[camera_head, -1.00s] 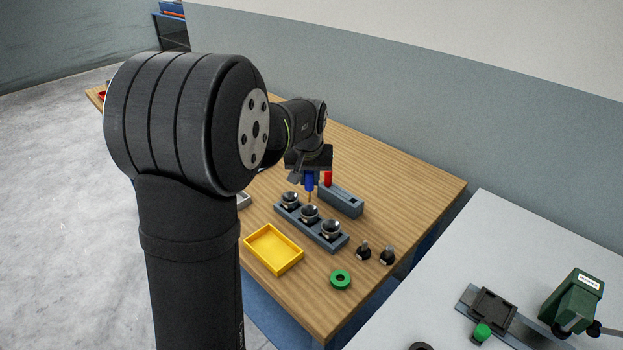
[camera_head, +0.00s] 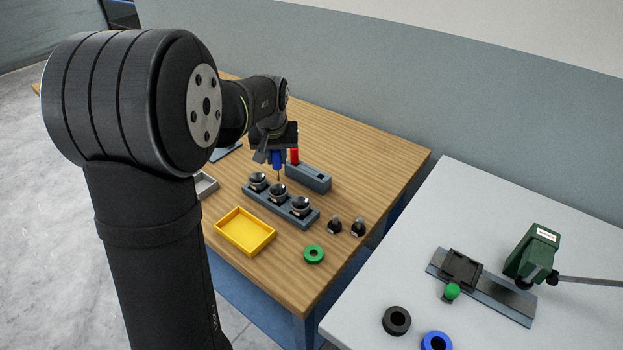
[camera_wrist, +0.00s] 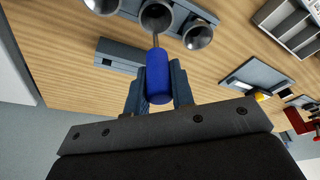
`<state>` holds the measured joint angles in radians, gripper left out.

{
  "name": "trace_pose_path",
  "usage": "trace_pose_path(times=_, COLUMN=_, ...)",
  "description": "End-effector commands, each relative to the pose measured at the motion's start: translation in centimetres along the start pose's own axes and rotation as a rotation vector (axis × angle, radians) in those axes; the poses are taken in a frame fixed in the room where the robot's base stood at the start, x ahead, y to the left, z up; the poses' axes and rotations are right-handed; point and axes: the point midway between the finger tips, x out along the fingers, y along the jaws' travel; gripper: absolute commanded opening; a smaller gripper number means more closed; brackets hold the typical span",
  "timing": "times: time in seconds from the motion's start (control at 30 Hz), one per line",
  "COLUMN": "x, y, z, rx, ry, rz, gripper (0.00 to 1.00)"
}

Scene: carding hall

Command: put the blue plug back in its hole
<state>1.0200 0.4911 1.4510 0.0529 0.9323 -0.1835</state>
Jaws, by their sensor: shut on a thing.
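My gripper (camera_head: 276,152) is shut on the blue plug (camera_head: 278,161), which hangs upright with a thin metal shank pointing down. In the wrist view the blue plug (camera_wrist: 157,75) sits between the two fingers (camera_wrist: 157,95), its shank towards the middle metal cup. A grey block (camera_head: 311,180) stands just right of my gripper; a red plug (camera_head: 294,156) stands at its left end, and a dark square hole (camera_head: 320,177) shows empty near its right end. The grey block (camera_wrist: 120,54) also shows in the wrist view. The blue plug is apart from the block.
A grey rack (camera_head: 289,212) with three metal cups lies just below the plug. Nearby are a yellow tray (camera_head: 246,232), a green ring (camera_head: 314,255) and two dark knobs (camera_head: 346,226). A white table (camera_head: 400,260) stands at the right. Bare wood lies behind the block.

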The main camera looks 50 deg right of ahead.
Motion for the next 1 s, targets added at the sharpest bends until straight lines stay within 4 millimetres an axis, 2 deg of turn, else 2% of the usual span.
trace_pose_path(times=0.17, x=-0.7, y=5.0, z=-0.2, rx=0.117, ry=0.000, rz=0.033, gripper=0.00)
trace_pose_path(times=0.4, x=-2.5, y=14.7, z=0.6, rx=0.354, ry=0.000, rz=0.099, gripper=0.00)
trace_pose_path(times=0.5, x=-3.1, y=17.5, z=1.1, rx=0.426, ry=0.000, rz=0.119, gripper=0.00)
trace_pose_path(times=0.6, x=-3.5, y=19.2, z=1.6, rx=0.472, ry=0.000, rz=0.131, gripper=0.00)
trace_pose_path(times=0.73, x=-3.0, y=19.4, z=1.2, rx=0.492, ry=0.000, rz=0.137, gripper=0.00)
trace_pose_path(times=1.0, x=1.7, y=15.3, z=-2.0, rx=0.490, ry=-0.003, rz=0.136, gripper=0.00)
